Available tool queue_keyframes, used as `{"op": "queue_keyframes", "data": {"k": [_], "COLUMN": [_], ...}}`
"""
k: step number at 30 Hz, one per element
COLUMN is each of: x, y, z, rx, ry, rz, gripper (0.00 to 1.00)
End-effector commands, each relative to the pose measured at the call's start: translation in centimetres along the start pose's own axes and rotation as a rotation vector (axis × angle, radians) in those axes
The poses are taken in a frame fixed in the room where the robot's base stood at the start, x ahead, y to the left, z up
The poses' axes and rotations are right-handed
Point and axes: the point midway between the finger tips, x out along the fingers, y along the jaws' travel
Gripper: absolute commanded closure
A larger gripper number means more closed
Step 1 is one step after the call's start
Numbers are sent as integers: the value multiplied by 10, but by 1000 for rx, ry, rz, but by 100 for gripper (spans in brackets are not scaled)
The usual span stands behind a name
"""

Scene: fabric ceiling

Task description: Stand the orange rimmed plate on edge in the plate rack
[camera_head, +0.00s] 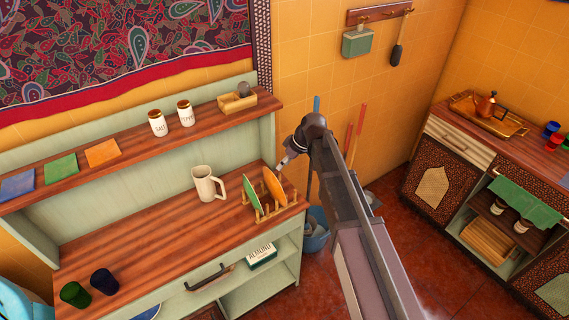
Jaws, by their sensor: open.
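The orange rimmed plate (273,188) stands on edge in the wooden plate rack (270,213), leaning a little, on the right end of the hutch counter. A green plate (250,192) stands on edge to its left in the same rack. My gripper (282,165) is just up and right of the orange plate's top edge, pointing down and left. It is open and looks empty; its fingertips are small here. I cannot tell whether it touches the plate. My arm hides the area right of the rack.
A cream mug (207,184) stands left of the rack. A shelf (130,148) with two jars and a wooden box runs above the counter. Green (74,294) and dark blue (104,281) cups stand at the counter's front left. The counter's middle is clear.

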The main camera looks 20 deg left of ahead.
Motion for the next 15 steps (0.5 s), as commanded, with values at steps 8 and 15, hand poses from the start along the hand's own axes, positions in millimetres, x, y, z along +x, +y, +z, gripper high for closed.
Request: {"op": "queue_keyframes", "data": {"k": [8,15], "x": [-25,-36], "y": [-6,-9], "z": [-11,-17], "rx": [0,0], "ry": [0,0], "rz": [0,0], "gripper": [51,51]}}
